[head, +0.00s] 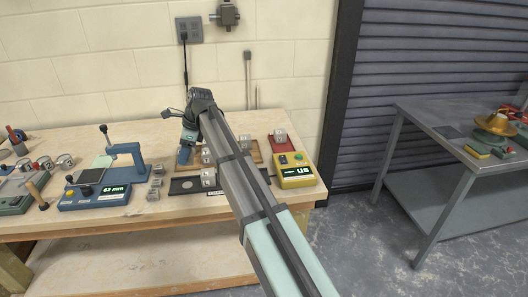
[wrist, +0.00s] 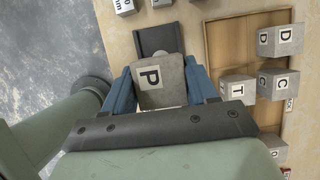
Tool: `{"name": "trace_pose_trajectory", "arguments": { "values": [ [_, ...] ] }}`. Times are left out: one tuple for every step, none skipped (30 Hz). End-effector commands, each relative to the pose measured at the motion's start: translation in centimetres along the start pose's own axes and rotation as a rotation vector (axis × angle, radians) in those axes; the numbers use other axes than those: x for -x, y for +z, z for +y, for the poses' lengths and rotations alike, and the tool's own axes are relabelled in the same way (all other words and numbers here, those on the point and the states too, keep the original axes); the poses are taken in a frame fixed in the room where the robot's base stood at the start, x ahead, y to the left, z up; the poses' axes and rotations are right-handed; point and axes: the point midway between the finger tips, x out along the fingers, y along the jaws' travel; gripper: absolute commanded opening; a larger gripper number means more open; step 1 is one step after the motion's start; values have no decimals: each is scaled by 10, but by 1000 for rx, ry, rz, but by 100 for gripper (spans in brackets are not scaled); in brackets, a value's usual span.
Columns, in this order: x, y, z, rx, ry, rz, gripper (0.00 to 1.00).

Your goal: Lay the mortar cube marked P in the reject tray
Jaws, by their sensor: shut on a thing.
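The grey mortar cube marked P (wrist: 151,78) is between the two blue fingers of my gripper (wrist: 160,88) in the wrist view, its letter facing the camera. A dark plate (wrist: 152,36) shows just beyond it; I cannot tell the height of the cube over it. In the head view my gripper (head: 185,154) points down over the left of the cube area, and the held cube is not clear there.
A wooden tray (wrist: 211,28) holds cubes marked D, C and T. A yellow meter (head: 296,171) stands in front of the red tray. A blue gauge (head: 112,194) and several small cubes are to the left. My arm crosses the bench, hiding part of it.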

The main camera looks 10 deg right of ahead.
Motion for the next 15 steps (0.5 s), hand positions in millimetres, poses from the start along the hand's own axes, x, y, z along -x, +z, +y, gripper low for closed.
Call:
{"name": "trace_pose_trajectory", "arguments": {
  "values": [
    [4,-11,-5,-15,-6,0,17],
    [7,-18,-8,-24,-10,0,17],
    [11,-28,-12,-37,-16,0,17],
    [14,-37,-16,-49,-21,0,17],
    [18,-46,-19,-61,-26,0,17],
    [23,-60,-24,-79,-33,0,17],
    [26,-70,-29,-92,-39,0,17],
    [30,-80,-33,-106,-45,0,17],
    [36,-94,-38,-123,-52,0,17],
    [40,-105,-42,-137,-58,0,17],
    [43,-115,-46,-150,-63,0,17],
    [49,-129,-53,-168,-71,0,17],
    [53,-139,-57,-181,-76,0,17],
    [57,-150,-62,-195,-82,0,17],
    [63,-163,-68,-212,-89,0,17]
  ]
}}
